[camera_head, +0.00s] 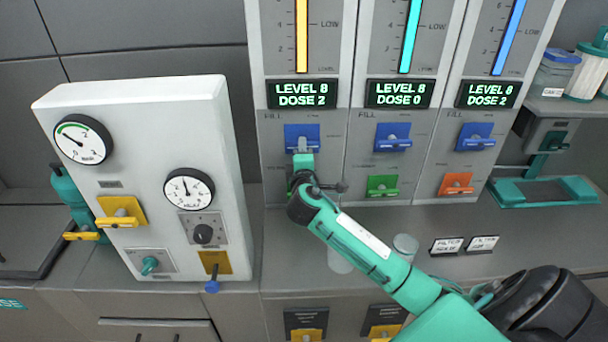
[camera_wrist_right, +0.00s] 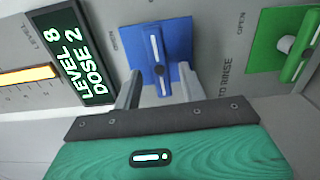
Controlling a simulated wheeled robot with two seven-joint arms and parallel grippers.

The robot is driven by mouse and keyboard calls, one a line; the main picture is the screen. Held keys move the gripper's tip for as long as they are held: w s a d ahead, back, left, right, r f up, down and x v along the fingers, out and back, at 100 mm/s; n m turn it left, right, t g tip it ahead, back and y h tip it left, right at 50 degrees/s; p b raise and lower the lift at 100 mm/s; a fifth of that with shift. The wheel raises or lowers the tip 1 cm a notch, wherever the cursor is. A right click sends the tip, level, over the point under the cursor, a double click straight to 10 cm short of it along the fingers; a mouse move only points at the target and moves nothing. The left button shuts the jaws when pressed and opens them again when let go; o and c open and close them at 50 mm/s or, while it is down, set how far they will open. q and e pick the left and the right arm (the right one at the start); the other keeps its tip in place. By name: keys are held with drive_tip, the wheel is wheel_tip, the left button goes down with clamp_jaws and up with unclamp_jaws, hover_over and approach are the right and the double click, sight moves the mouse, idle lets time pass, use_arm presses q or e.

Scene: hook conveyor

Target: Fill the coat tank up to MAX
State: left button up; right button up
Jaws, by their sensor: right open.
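Three tank columns stand side by side with orange, cyan and blue level bars. The left column's display (camera_head: 302,93) reads LEVEL 8, DOSE 2. The middle display (camera_head: 399,93) reads LEVEL 8, DOSE 0, and the right display (camera_head: 487,94) reads LEVEL 8, DOSE 2. I cannot read which column is the coat tank. My right gripper (camera_head: 303,150) is at the left column's blue FILL valve (camera_head: 290,135). In the right wrist view the open fingers (camera_wrist_right: 158,88) are on either side of this blue valve's handle (camera_wrist_right: 155,45). I cannot tell whether they touch it. My left gripper is out of view.
Blue valves also sit on the middle (camera_head: 393,137) and right (camera_head: 475,136) columns. Below are a green valve (camera_head: 382,186) and an orange valve (camera_head: 456,184). A white gauge panel (camera_head: 140,170) stands at left. A clear jar (camera_head: 405,246) stands on the counter near my right arm.

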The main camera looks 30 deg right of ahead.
drive_tip(key=b+v, duration=0.2)
drive_tip(key=v, duration=0.8)
idle(1.0)
drive_tip(key=s+a+f+m+g+y, duration=0.3)
drive_tip(key=s+f, duration=0.4)
drive_tip(key=f, duration=0.2)
drive_tip(key=s+a+f+m+g+y, duration=0.2)
drive_tip(key=s+a+f+m+g, duration=0.15)
drive_tip(key=s+f, duration=0.45)
drive_tip(key=s+a+f+m+g+y, duration=0.2)
drive_tip(key=s+a+f+g, duration=0.1)
drive_tip(key=s, duration=0.5)
drive_tip(key=s+a+f+m+g+y, duration=0.2)
drive_tip(key=s+a+f+y, duration=0.1)
drive_tip(key=s, duration=0.4)
wheel_tip(320, 180, down, 31)
drive_tip(key=g, duration=0.2)
drive_tip(key=s+d+f, duration=0.3)
drive_tip(key=s+f, duration=1.6)
drive_tip(key=s, duration=0.1)
drive_tip(key=shift+d+f+n+g, duration=0.2)
drive_tip(key=shift+f+n+g, duration=0.15)
